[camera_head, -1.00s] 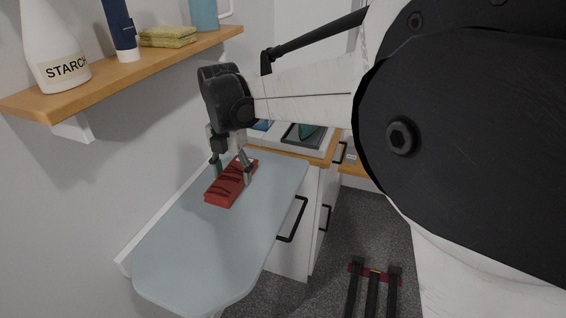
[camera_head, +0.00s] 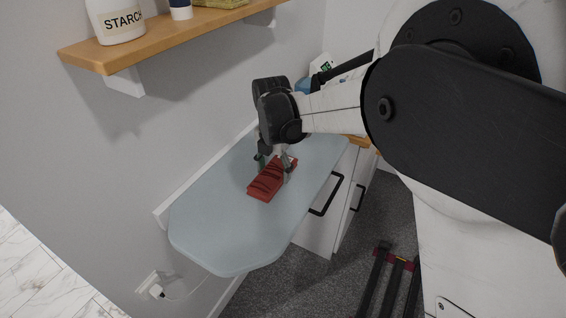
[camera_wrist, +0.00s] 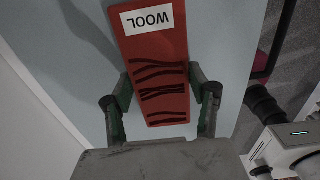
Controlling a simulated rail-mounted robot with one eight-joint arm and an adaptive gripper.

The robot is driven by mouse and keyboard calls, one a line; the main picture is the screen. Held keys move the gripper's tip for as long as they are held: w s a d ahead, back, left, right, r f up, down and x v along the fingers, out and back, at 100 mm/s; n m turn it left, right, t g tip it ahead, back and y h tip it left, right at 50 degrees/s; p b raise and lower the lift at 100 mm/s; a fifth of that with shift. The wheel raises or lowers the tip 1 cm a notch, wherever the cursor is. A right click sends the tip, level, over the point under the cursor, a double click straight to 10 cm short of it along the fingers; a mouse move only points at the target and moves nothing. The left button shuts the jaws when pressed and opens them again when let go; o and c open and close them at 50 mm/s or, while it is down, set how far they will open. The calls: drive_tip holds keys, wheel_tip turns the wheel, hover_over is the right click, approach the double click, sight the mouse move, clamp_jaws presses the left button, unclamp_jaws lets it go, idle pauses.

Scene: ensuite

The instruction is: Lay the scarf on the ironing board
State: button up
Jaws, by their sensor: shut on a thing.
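The scarf (camera_head: 266,183) is a folded red strip with dark stripes. In the wrist view, the scarf (camera_wrist: 151,50) carries a white label reading WOOL. My gripper (camera_head: 274,168) is shut on the scarf, one finger at each long side; it also shows in the wrist view (camera_wrist: 160,98). The ironing board (camera_head: 215,222) is pale blue with a rounded near end. The scarf is over the far half of the board, on or very close to its surface; I cannot tell whether it touches. The board also fills the background of the wrist view (camera_wrist: 222,35).
A wooden shelf (camera_head: 165,45) with a starch bottle (camera_head: 118,22) is on the wall above the board. White drawers with black handles (camera_head: 327,197) stand right of the board. A white appliance (camera_wrist: 290,150) shows at the wrist view's lower right. The board's near half is clear.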

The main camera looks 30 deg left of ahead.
sight(274, 172)
drive_tip(key=shift+f, duration=0.2)
drive_tip(key=o, duration=1.2)
drive_tip(key=shift+r, duration=0.1)
wheel_tip(274, 172, up, 12)
drive_tip(key=shift+r, duration=0.15)
